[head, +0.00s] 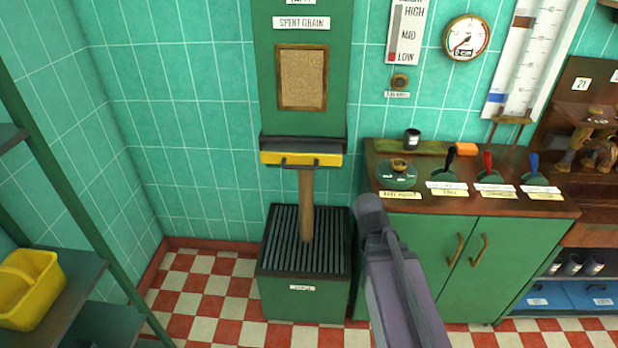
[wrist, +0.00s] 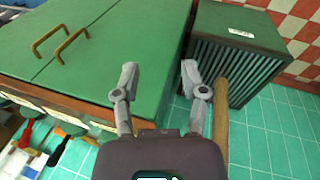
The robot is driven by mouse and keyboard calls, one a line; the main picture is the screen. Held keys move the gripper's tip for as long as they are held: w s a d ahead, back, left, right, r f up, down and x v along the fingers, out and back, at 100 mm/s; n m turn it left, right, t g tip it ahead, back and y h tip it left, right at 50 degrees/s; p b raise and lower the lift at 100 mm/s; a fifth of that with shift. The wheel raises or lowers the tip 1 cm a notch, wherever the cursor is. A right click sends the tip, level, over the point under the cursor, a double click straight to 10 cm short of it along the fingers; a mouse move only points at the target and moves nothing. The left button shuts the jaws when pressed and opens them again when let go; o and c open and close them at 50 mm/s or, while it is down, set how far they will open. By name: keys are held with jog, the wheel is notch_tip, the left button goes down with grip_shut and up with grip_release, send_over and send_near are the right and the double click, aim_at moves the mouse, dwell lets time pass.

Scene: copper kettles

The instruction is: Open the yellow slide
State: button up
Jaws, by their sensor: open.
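The yellow slide (head: 272,158) is a flat bar with a small dark handle, set at the bottom of the green spent grain panel (head: 341,60) in the head view. A brown column (head: 306,200) runs from under it down to a slatted green box (head: 290,290). My gripper (wrist: 159,68) is open and empty in the wrist view, its two grey fingers apart. In the head view my arm rises in front of the cabinet, right of and below the slide; its fingers cannot be made out there. The wrist view does not show the slide.
A shelf unit with a yellow bucket (head: 30,290) is at left. Checkered floor (head: 215,290) between shelf and box is clear.

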jog(key=w+a+n+t+h+b, duration=0.2)
jog(key=w+a+t+h+b, duration=0.1)
jog(key=w, duration=0.1)
jog(key=n+t+h+b, duration=0.2)
jog(key=n+t+b, duration=0.6)
jog(key=t, duration=0.6)
send_near(298, 167)
jog(key=s+a+f+n+p, duration=0.1)
jog(key=s+a, duration=0.1)
jog(key=s, duration=0.1)
jog(key=shift+w+d+f, duration=0.1)
jog(key=shift+w, duration=0.05)
jog(key=shift+w, duration=0.1)
jog(key=p+x, duration=0.2)
jog(key=x, duration=1.1)
jog(key=shift+w+d, duration=0.25)
jog(key=shift+d, duration=0.05)
grip_shut()
